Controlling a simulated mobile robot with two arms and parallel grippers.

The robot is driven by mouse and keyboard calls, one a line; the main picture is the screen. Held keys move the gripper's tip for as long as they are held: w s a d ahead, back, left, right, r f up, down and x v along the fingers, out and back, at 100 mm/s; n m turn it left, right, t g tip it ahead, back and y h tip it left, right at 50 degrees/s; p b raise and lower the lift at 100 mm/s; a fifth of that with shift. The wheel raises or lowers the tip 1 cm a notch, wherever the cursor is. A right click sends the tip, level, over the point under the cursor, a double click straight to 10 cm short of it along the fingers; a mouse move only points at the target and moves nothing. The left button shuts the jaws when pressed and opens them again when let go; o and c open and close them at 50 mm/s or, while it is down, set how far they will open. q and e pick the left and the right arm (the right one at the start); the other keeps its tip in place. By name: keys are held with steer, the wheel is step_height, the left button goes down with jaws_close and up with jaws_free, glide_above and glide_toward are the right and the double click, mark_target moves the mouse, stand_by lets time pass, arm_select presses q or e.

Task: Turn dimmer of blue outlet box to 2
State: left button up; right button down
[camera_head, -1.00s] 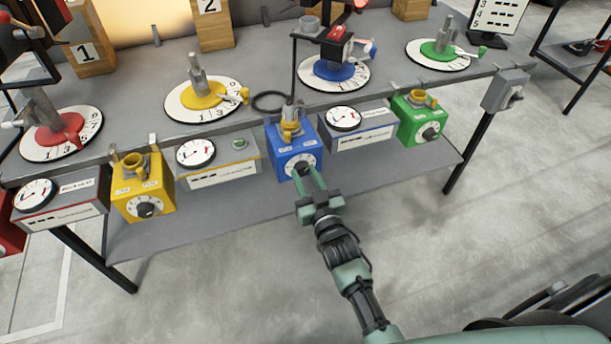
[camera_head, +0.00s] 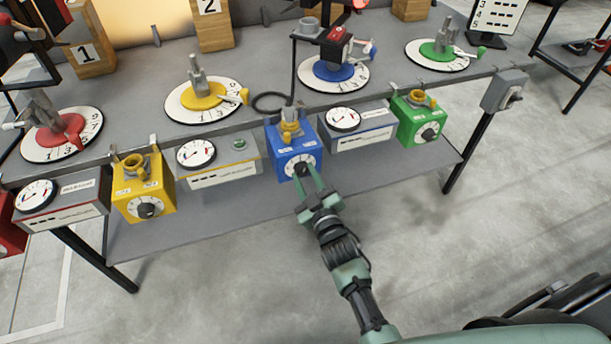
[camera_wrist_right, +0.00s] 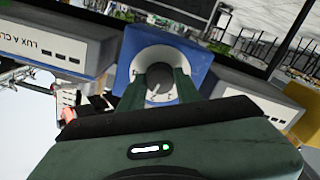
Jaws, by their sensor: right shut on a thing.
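The blue outlet box (camera_head: 287,139) hangs at the front edge of the workbench, with a yellow socket on its top. Its dimmer is a dark round knob on a white dial (camera_head: 293,164) on the front face. My right gripper (camera_head: 304,172) is shut on the dimmer knob. In the right wrist view, the knob (camera_wrist_right: 160,80) sits between the two green fingers (camera_wrist_right: 160,92), with the white dial (camera_wrist_right: 155,58) and blue box (camera_wrist_right: 196,62) behind. The dial's numbers are too small to read. My left gripper is not in view.
A yellow outlet box (camera_head: 143,186) and a green outlet box (camera_head: 419,118) hang along the same edge. Grey meter boxes (camera_head: 222,160) stand between them, one close on each side of the blue box. A grey lower shelf (camera_head: 215,213) runs beneath.

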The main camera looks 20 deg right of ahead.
steer(key=shift+n, duration=1.2)
steer(key=c, duration=1)
jaws_free()
steer(key=s, duration=0.7)
steer(key=shift+s+d, duration=0.15)
steer(key=shift+s, duration=0.25)
steer(key=shift+f, duration=0.1)
